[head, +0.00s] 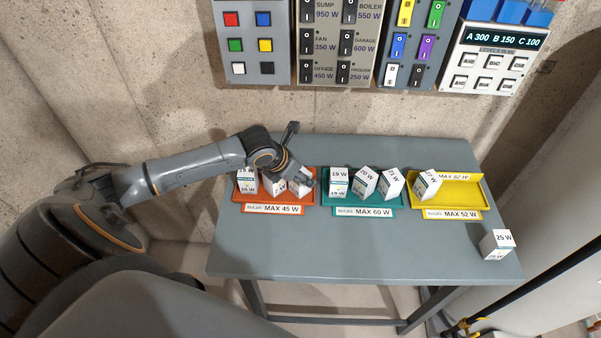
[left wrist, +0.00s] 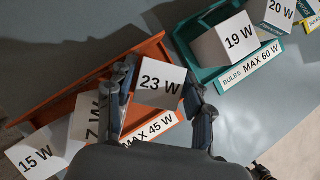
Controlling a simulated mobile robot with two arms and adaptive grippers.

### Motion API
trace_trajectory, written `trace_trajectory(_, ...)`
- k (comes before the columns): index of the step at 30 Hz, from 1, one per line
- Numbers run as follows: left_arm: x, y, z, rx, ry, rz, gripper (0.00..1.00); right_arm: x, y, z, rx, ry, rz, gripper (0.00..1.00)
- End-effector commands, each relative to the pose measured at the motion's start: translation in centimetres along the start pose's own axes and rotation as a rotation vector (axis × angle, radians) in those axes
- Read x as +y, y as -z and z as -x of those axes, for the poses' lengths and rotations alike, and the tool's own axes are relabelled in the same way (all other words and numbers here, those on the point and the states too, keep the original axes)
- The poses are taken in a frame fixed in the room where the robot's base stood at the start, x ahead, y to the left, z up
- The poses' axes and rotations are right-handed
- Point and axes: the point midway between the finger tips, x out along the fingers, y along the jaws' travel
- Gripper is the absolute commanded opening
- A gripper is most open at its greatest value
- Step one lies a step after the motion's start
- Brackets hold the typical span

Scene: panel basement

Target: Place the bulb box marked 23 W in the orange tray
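The box marked 23 W (left wrist: 160,84) is white and sits between the fingers of my left gripper (left wrist: 160,92) in the left wrist view. In the head view my left gripper (head: 307,178) is over the right end of the orange tray (head: 262,198), labelled MAX 45 W, and partly hides the box (head: 297,187). The box is at or just above the tray floor; I cannot tell which. The tray also shows in the left wrist view (left wrist: 90,82). My right gripper is not in view.
Boxes marked 15 W (left wrist: 38,155) and 7 W (left wrist: 88,118) stand left in the orange tray. A teal tray (head: 362,199) with several boxes and a yellow tray (head: 455,195) with one box lie right. A 25 W box (head: 496,246) stands on the table's right; the front is clear.

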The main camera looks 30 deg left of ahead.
Motion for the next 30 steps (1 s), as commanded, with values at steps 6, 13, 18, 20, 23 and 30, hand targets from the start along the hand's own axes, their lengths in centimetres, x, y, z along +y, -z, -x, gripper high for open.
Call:
trace_trajectory(6, 0.0, 0.0, 0.0, 0.0, 0.0, 0.0, 0.65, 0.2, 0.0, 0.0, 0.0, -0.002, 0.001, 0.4)
trace_trajectory(13, 0.1, 0.0, 0.6, 0.0, -0.002, 0.0, 0.65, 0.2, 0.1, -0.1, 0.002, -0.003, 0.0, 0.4)
trace_trajectory(18, 0.1, 0.0, 3.0, -0.001, -0.003, -0.004, 0.65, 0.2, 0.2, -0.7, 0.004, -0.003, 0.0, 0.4)
trace_trajectory(20, 0.2, 0.0, 4.2, -0.002, -0.005, -0.004, 0.65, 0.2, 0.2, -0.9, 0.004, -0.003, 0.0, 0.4)
trace_trajectory(23, 0.1, 0.1, 6.2, 0.001, -0.005, -0.005, 0.65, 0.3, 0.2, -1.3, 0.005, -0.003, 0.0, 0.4)
trace_trajectory(30, 0.2, 0.0, 10.2, -0.001, -0.004, -0.002, 0.65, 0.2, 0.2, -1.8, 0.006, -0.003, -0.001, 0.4)
